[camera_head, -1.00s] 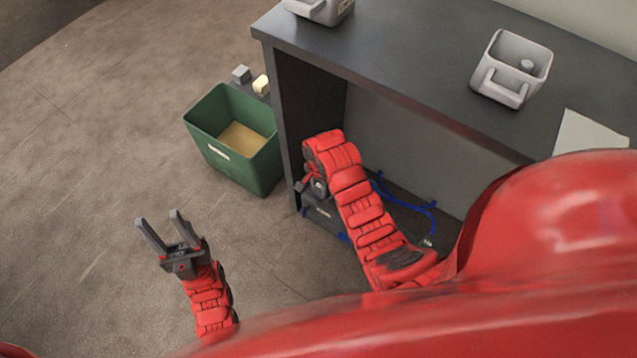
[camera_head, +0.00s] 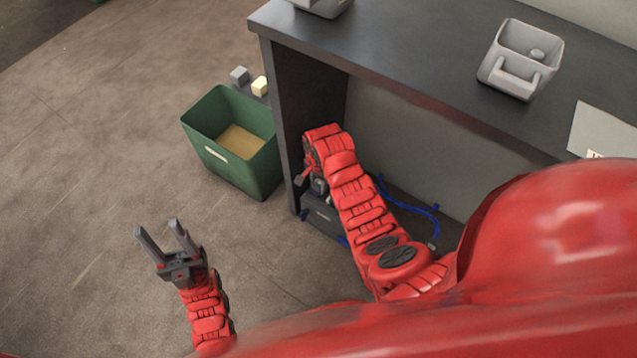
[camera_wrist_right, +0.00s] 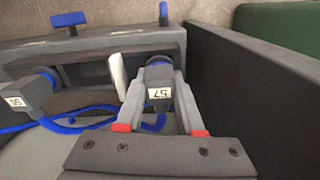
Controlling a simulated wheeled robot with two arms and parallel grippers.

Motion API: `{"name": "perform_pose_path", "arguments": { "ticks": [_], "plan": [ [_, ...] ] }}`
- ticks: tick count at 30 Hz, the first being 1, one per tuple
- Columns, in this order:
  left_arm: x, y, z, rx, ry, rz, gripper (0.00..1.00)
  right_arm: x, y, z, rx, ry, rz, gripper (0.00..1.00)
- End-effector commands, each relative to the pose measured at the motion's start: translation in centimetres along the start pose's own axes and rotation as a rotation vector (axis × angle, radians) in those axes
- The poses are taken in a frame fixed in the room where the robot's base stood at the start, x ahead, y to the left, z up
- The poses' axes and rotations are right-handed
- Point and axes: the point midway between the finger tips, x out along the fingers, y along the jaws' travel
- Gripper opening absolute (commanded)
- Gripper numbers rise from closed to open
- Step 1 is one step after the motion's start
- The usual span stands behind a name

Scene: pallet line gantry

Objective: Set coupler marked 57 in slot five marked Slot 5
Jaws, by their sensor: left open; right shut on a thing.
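The coupler marked 57 (camera_wrist_right: 158,92) is dark grey with a blue collar and sits between the fingers of my right gripper (camera_wrist_right: 158,75), which is shut on it. Its far end is at the front of a dark grey unit (camera_wrist_right: 95,60) low inside the bench; I cannot tell whether it is seated. The unit also shows in the head view (camera_head: 323,218). No Slot 5 label is readable. My right gripper in the head view (camera_head: 314,188) is mostly hidden by its arm. My left gripper (camera_head: 165,240) is open and empty above the floor.
Another numbered coupler (camera_wrist_right: 32,92) with a blue hose stands left of mine. A pale lever (camera_wrist_right: 118,76) is close beside my left finger in the wrist view. The bench side panel (camera_wrist_right: 240,85) is close on the right. A green bin (camera_head: 235,185) stands outside.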

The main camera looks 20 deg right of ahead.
Motion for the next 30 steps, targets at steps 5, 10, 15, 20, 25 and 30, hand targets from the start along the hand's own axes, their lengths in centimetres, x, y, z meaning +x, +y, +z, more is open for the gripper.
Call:
{"name": "perform_pose_path", "arguments": {
  "ticks": [5,10,15,20,25,30],
  "plan": [
    [0.0,0.0,0.0,0.0,0.0,0.0,0.5,0.0,0.0,0.0,0.0,0.0,0.001,0.65],
    [0.0,0.0,0.0,0.0,0.0,0.0,0.5,0.0,0.0,0.0,0.0,0.0,0.001,0.66],
    [0.0,0.0,0.0,0.0,0.0,0.0,0.5,-0.1,0.0,0.0,0.0,0.0,0.0,0.66],
    [0.9,-0.1,0.0,-0.003,-0.007,-0.01,0.5,-2.5,0.0,0.0,0.001,-0.001,0.0,0.66],
    [2.1,-0.1,0.0,-0.007,-0.015,-0.021,0.5,-6.6,-0.1,0.0,0.0,0.001,-0.004,0.66],
    [3.0,-0.2,-0.2,-0.007,-0.015,-0.021,0.5,-10.0,0.0,0.0,0.001,0.0,-0.003,0.66]
  ]
}}
